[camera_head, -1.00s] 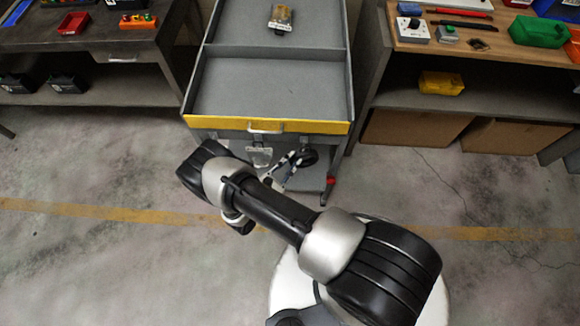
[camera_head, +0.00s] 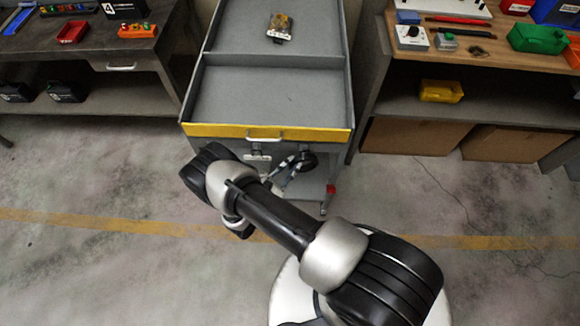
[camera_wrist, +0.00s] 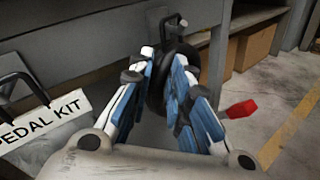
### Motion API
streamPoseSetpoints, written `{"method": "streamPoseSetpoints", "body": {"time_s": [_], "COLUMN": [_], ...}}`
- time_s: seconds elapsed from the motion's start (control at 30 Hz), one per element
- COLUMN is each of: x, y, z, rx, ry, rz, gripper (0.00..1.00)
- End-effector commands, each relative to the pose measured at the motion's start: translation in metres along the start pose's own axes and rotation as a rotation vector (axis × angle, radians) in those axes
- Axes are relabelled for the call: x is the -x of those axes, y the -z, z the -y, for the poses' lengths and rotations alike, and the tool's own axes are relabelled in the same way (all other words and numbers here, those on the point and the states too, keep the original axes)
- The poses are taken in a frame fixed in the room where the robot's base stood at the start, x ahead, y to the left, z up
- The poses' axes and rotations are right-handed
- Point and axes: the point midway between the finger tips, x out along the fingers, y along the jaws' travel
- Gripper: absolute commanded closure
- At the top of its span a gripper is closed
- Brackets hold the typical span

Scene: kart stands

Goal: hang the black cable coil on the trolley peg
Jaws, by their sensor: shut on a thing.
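The black cable coil (camera_wrist: 187,53) is between my gripper's blue-padded fingers in the wrist view. My gripper (camera_wrist: 167,72) is shut on it, in front of the grey trolley (camera_wrist: 85,45). A black peg (camera_wrist: 170,24) on the trolley front shows at the coil's top; I cannot tell whether the coil is around it or only in front of it. In the head view the coil (camera_head: 308,160) is a dark round shape just below the trolley's yellow front edge (camera_head: 215,130), and my gripper (camera_head: 293,164) is beside it. My arm hides part of the trolley's lower front.
A white PEDAL KIT tag (camera_wrist: 45,130) hangs from another black hook (camera_wrist: 22,85), left of my gripper. A red part (camera_wrist: 241,109) is at the trolley's lower right. Workbenches stand left (camera_head: 75,55) and right (camera_head: 510,58). The trolley's near tray is empty.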

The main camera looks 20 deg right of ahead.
Motion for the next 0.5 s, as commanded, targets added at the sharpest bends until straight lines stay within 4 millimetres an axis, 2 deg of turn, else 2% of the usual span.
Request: {"method": "streamPoseSetpoints", "body": {"time_s": [0.2,0.23,0.5], "x": [0.0001,0.0001,0.0001], "y": [-0.0003,-0.0003,0.0000], "z": [-0.0001,-0.0001,0.0000], "rx": [0.000,0.000,0.000], "ry": [0.000,0.000,0.000], "rz": [0.001,0.001,0.000], "gripper": [1.00,0.81,0.63]}}
